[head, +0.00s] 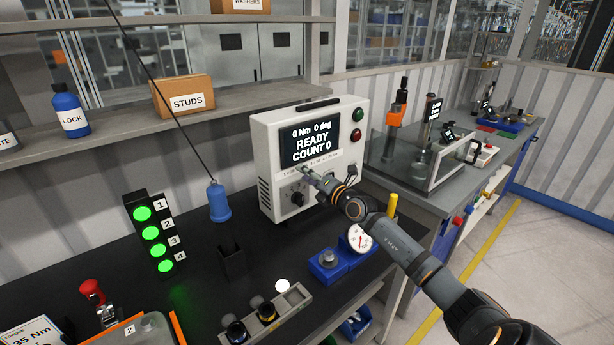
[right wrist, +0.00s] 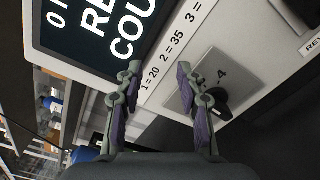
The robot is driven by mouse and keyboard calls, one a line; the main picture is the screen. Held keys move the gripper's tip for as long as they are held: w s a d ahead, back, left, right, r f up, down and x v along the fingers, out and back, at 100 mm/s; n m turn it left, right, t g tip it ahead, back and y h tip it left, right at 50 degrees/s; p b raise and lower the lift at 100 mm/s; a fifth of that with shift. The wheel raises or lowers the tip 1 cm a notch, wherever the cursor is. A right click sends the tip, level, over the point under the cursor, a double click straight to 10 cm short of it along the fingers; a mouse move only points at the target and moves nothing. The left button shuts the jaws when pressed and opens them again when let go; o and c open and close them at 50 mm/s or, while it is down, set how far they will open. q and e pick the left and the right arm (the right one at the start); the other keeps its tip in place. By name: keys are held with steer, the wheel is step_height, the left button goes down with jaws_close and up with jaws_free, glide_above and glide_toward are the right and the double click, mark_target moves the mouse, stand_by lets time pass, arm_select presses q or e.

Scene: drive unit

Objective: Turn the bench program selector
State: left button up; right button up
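The bench controller (head: 268,150) is a white box with a dark screen reading "0 Nm 0 deg READY COUNT 0". Its program selector (head: 298,198) is a black knob low on the front face. In the right wrist view the selector (right wrist: 214,104) sits on a grey plate with a "4" beside it, partly behind a finger. My right gripper (head: 311,174) is in front of the panel, above the selector in the head view. In the right wrist view its two fingers (right wrist: 157,72) are apart with nothing between them. My left gripper is not in view.
A blue hanging cylinder (head: 218,202) is left of the controller. A green light stack (head: 152,235) stands further left. A blue block with a round dial gauge (head: 360,238) sits below my right arm. A tray with black-topped parts (head: 285,308) is at the front.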

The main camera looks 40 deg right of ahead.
steer(key=m+b, duration=0.3)
steer(key=m, duration=2.2)
glide_toward(303, 197)
steer(key=w, duration=0.3)
steer(key=w+b, duration=0.1)
steer(key=w, duration=0.5)
steer(key=shift+w+a+b, duration=0.35)
steer(key=shift+c, duration=0.4)
jaws_close()
